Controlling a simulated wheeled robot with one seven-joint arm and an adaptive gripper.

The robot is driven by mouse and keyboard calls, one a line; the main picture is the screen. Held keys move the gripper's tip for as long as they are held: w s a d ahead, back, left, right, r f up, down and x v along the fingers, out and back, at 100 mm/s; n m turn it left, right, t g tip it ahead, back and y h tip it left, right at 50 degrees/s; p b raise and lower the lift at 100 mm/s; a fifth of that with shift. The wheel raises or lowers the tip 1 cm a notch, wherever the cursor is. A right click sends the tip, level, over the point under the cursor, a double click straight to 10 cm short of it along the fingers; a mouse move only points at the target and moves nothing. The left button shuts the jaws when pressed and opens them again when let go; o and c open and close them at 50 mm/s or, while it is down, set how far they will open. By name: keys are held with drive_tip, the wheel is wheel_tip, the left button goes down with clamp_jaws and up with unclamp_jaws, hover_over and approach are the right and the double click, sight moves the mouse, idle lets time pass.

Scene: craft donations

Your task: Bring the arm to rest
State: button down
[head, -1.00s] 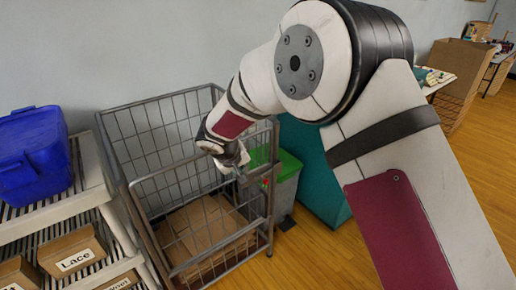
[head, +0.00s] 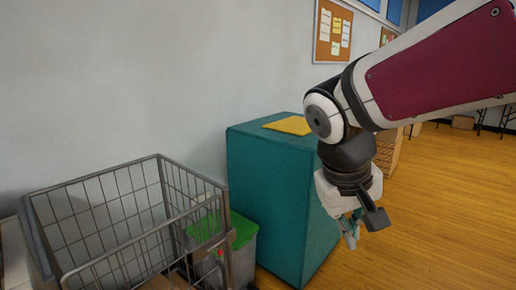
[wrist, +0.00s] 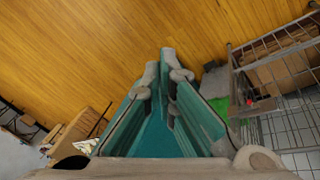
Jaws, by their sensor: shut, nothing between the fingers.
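My gripper (head: 352,236) hangs at the right of the head view, in front of the teal cabinet (head: 265,190), with its fingers pointing down. It is shut and empty. In the wrist view the fingertips (wrist: 166,66) come together over the wooden floor (wrist: 130,40), and nothing is held. My arm reaches in from the upper right, with its forearm raised and its wrist bent down.
A grey wire cart (head: 120,225) stands at the lower left; its side also shows in the wrist view (wrist: 236,95). A green-lidded bin (head: 240,235) stands between cart and cabinet. A yellow cloth (head: 290,125) lies on the cabinet. Floor at right is open.

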drive_tip(key=s+d+f+m+g+y, duration=0.1)
drive_tip(key=s+d+y, duration=0.1)
drive_tip(key=s, duration=0.9)
drive_tip(key=s+d+f+m+y, duration=0.1)
drive_tip(key=s+d, duration=0.1)
drive_tip(key=s, duration=0.8)
wheel_tip(320, 180, up, 16)
drive_tip(key=t+p, duration=0.2)
drive_tip(key=p, duration=1.2)
drive_tip(key=shift+s+a+f, duration=0.2)
drive_tip(key=shift+s, duration=0.05)
